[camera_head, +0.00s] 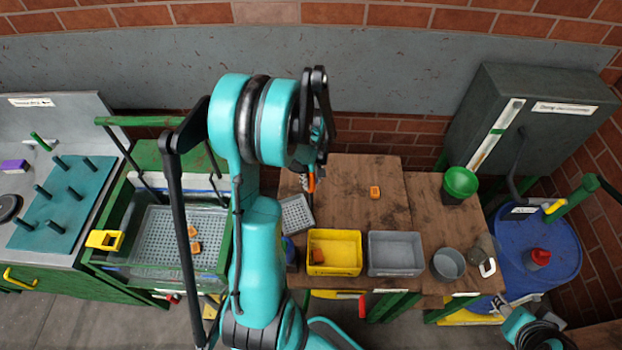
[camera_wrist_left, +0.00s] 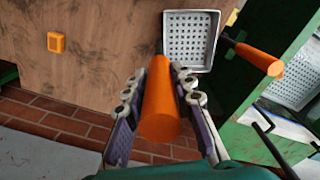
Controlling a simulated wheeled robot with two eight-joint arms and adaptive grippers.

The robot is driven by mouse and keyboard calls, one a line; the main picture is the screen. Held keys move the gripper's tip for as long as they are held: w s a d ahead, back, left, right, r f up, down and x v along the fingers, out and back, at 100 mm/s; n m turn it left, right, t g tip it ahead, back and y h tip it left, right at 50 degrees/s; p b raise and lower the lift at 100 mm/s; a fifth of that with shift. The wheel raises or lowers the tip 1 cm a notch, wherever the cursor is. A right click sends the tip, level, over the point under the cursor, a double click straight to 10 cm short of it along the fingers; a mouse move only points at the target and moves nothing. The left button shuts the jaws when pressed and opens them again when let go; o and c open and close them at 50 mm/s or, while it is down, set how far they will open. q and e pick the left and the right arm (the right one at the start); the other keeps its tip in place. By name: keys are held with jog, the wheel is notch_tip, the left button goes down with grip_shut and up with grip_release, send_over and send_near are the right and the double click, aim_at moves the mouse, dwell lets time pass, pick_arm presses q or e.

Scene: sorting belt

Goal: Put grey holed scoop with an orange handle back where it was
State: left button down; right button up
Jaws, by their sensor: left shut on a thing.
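The grey holed scoop (camera_head: 297,214) shows in the head view near the left edge of the wooden table, left of the yellow bin. My left gripper (camera_head: 314,168) is shut on its orange handle, and my arm hides part of this area. In the left wrist view, the orange handle (camera_wrist_left: 160,105) lies between the fingers of my left gripper (camera_wrist_left: 158,88), with the holed grey pan (camera_wrist_left: 190,40) beyond it. I cannot tell whether the pan touches the table. Part of my right arm shows at the bottom right of the head view; its gripper (camera_head: 502,304) is unclear.
A yellow bin (camera_head: 335,234), a grey bin (camera_head: 396,235) and a round grey pot (camera_head: 449,263) stand along the table front. An orange block (camera_head: 375,192) lies on the bare table top. Left is a green-framed tank (camera_head: 96,240) with a perforated tray. Another orange handle (camera_wrist_left: 259,59) sticks out nearby.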

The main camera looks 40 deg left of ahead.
pick_arm(q)
jog(key=shift+f+b, duration=0.4)
jog(key=shift+f, duration=0.05)
jog(key=c, duration=1.2)
grip_release()
jog(key=shift+r, duration=0.1)
notch_tip(320, 180, up, 12)
jog(key=shift+f, duration=0.1)
jog(key=s+d+f+m+t+b, duration=0.2)
jog(key=d+f+m+b, duration=0.1)
jog(key=d+m+b, duration=0.2)
jog(key=s+d+f+m+t+b, duration=0.2)
jog(key=d+m+b, duration=0.3)
jog(key=d, duration=0.5)
jog(key=s+d+f+m+t+b, duration=0.2)
jog(key=d+f+m+t+b, duration=0.1)
jog(key=d, duration=0.4)
jog(key=shift+d+f+m+b, duration=0.25)
jog(key=shift+f+m+b, duration=0.7)
jog(key=shift+b, duration=0.4)
